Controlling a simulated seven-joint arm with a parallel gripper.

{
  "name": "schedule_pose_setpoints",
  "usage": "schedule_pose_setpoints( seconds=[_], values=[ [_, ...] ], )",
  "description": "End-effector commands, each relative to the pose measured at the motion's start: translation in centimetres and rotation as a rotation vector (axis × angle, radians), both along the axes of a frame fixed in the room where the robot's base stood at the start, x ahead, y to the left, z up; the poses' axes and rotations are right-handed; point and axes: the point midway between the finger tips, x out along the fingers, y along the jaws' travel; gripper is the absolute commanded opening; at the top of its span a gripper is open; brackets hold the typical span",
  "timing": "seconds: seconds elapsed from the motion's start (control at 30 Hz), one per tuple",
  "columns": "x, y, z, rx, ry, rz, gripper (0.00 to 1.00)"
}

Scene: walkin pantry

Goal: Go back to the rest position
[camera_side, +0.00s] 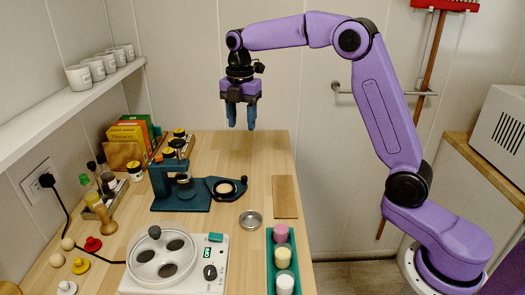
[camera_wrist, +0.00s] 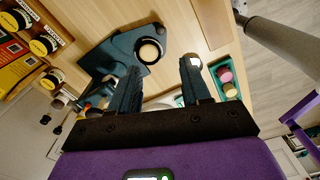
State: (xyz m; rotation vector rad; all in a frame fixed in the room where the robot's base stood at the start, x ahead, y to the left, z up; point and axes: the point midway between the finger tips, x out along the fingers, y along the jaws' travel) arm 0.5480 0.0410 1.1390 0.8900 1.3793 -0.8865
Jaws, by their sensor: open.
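My gripper (camera_side: 241,117) hangs with its fingers down, high above the far end of the wooden counter (camera_side: 237,146). In the wrist view my gripper (camera_wrist: 162,78) has its two dark fingers apart, with nothing between them. In the side view the gripper is clear of everything on the counter. The dark teal press (camera_side: 173,185) stands nearer the camera, with a round-ended handled part (camera_side: 226,187) beside it. That part also shows beyond the fingers in the wrist view (camera_wrist: 149,51).
A green tray (camera_side: 270,262) holds pink, yellow and white cylinders. A wooden board (camera_side: 285,197), a small metal dish (camera_side: 250,219) and a white egg-cooker-like appliance (camera_side: 170,262) lie nearby. A shelf with white cups (camera_side: 92,68) runs along the left wall. Air around my gripper is free.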

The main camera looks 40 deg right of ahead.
Motion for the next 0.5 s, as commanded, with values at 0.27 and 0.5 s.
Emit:
schedule_pose_setpoints(
  seconds=[0.27, 0.5],
  values=[
    [-3.6, 2.8, 0.1, 0.002, -0.003, -0.091, 0.47],
    [-10.7, 5.9, -0.4, 0.007, -0.007, -0.265, 0.47]
  ],
)
